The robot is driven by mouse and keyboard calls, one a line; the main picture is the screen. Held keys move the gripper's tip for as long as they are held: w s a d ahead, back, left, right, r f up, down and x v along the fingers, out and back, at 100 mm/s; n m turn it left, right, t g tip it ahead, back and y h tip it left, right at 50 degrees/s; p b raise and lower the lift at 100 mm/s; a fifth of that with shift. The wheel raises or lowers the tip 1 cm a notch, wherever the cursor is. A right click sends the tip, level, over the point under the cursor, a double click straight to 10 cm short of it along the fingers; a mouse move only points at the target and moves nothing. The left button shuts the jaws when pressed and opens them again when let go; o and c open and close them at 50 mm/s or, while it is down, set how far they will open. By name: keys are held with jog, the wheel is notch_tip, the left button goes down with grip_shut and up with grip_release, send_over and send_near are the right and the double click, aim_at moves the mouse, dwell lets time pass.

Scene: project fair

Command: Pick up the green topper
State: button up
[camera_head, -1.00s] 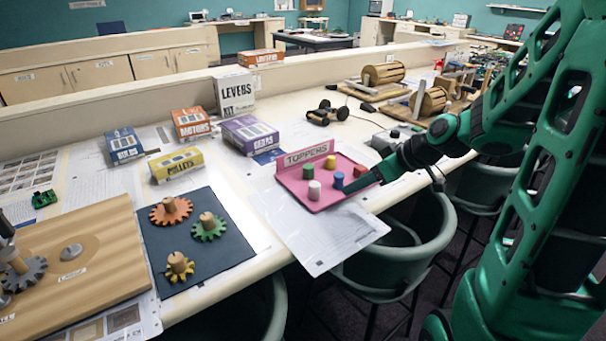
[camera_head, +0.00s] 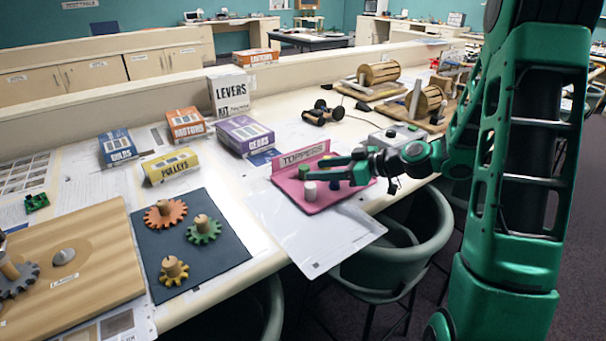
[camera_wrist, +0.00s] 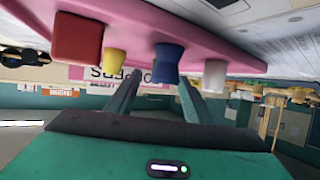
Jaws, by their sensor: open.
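The green topper (camera_head: 303,172) stands on the pink tray (camera_head: 318,205) in front of the "TOPPERS" sign (camera_head: 303,154). My gripper (camera_head: 316,168) reaches over the tray from the right, with its open fingers pointing at the green topper; whether they touch it, I cannot tell. The white topper (camera_head: 309,190) and blue topper (camera_head: 335,185) stand near the fingers. The upside-down wrist view shows the red topper (camera_wrist: 77,40), yellow topper (camera_wrist: 115,62), blue topper (camera_wrist: 167,62) and white topper (camera_wrist: 214,75); I cannot make out the green one there.
Boxes labelled Levers (camera_head: 230,93), Gears (camera_head: 245,135) and Pulleys (camera_head: 171,167) stand left of the tray. A dark mat (camera_head: 222,250) with toothed gears lies nearer. A grey chair (camera_head: 425,250) stands at the table's front edge.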

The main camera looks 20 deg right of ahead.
aim_at(304, 170)
jog(key=shift+r+x, duration=0.2)
jog(key=shift+x, duration=2.9)
jog(key=c, duration=1.1)
